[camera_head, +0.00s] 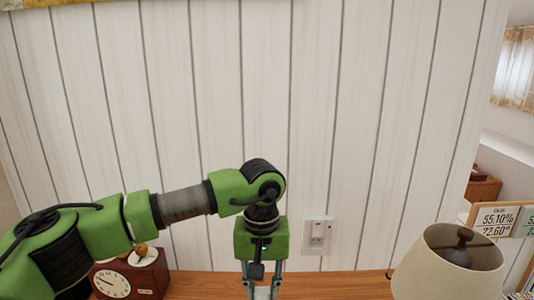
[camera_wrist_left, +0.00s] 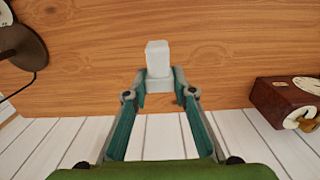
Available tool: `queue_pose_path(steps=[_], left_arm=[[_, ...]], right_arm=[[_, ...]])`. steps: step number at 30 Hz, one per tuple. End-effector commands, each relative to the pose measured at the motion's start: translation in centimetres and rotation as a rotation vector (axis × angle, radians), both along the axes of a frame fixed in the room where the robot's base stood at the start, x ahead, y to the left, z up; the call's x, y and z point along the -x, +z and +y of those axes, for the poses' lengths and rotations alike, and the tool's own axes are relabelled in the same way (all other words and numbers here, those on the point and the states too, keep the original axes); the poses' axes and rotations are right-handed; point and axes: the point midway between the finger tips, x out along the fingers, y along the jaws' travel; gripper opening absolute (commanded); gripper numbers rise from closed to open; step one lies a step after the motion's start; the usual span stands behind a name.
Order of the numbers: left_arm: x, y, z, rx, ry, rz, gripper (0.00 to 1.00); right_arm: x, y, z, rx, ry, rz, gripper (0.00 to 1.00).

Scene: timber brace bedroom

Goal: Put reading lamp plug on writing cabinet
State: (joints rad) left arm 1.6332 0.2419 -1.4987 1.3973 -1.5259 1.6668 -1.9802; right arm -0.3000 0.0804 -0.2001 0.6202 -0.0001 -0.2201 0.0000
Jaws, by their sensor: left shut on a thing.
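The white reading lamp plug (camera_wrist_left: 158,58) is between the fingertips of my left gripper (camera_wrist_left: 160,82) in the left wrist view, and the gripper is shut on it. The wooden top of the writing cabinet (camera_wrist_left: 225,65) lies behind the plug; I cannot tell whether they touch. The reading lamp (camera_head: 448,262) with a beige shade stands at the right. My right gripper is not in view.
A wooden clock (camera_head: 133,277) stands left of my gripper in the head view. A white wall socket (camera_head: 318,236) is on the plank wall to its right. The lamp's dark base (camera_wrist_left: 22,48) and cord show in the wrist view. The cabinet top between lamp and clock looks clear.

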Motion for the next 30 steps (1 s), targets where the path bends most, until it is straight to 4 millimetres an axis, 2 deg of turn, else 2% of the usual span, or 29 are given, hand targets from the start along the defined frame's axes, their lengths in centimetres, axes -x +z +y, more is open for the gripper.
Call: queue_pose_path(steps=[16,30], left_arm=[[0.0,-1.8,0.0,0.0,0.0,0.0,0.03],[0.0,-3.2,0.0,0.0,0.0,0.0,0.03]], right_arm=[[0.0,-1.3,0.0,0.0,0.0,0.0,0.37],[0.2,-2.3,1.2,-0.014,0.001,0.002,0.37]])
